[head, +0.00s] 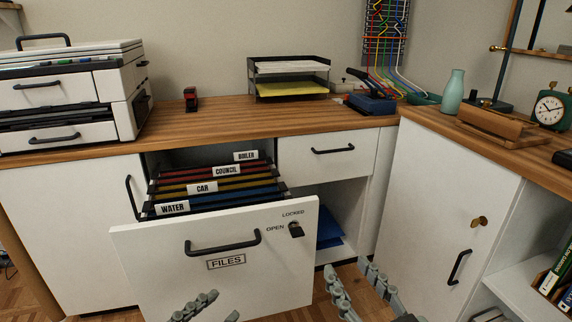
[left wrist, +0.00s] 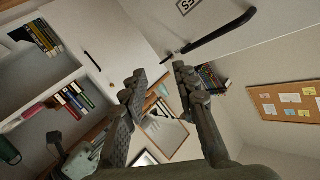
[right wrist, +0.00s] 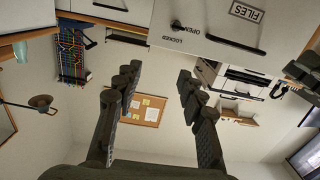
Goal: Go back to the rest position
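My left gripper (head: 212,304) shows at the bottom edge of the head view, in front of the open file drawer (head: 160,262). In the left wrist view its two fingers (left wrist: 159,76) are apart with nothing between them. My right gripper (head: 355,274) is to the right of the drawer front, low before the open shelf space. In the right wrist view its fingers (right wrist: 158,75) are apart and empty. Neither gripper appears to touch the drawer handle (head: 223,246). The drawer is pulled out and holds hanging files with labels such as WATER and CAR.
The drawer front juts toward me, with a lock (head: 296,230) at its right. A white cabinet door (head: 430,215) stands to the right. The wooden desktop (head: 225,121) carries a printer (head: 125,75), a paper tray (head: 288,80), a green vase (head: 453,92) and a clock (head: 551,108).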

